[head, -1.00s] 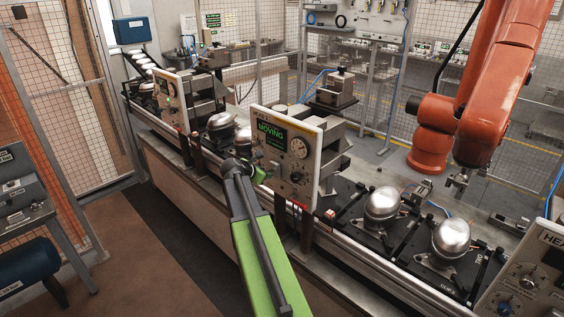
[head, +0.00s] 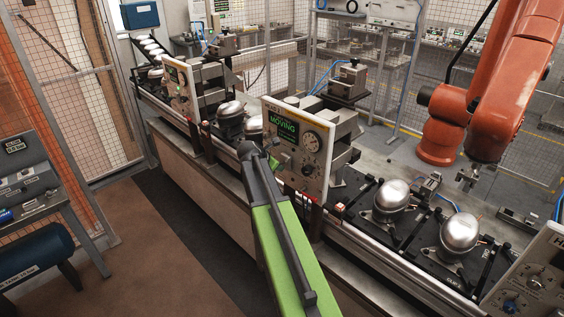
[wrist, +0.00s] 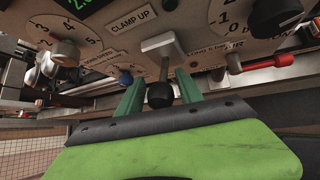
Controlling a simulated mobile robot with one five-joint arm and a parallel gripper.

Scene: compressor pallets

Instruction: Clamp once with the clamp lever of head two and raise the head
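The head two panel (head: 312,165) stands upright over the line in the head view, with a lit green display reading MOVING and a round dial. In the wrist view a CLAMP UP label (wrist: 131,21) is on the panel. Below it to the right a pale lever (wrist: 163,45) points down to a black knob (wrist: 160,95). My gripper (wrist: 160,84) has its two green fingers apart, one on each side of the knob, with narrow gaps showing. In the head view my gripper's end is at the panel's left edge, its fingers not clear.
Silver compressors (head: 392,195) sit on black pallets along the conveyor, right of the panel. Another head panel (head: 180,89) stands further left. An orange robot arm (head: 490,120) hangs behind the line. In the wrist view, a red-handled lever (wrist: 258,64) is right of the knob. Brown floor is clear at left.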

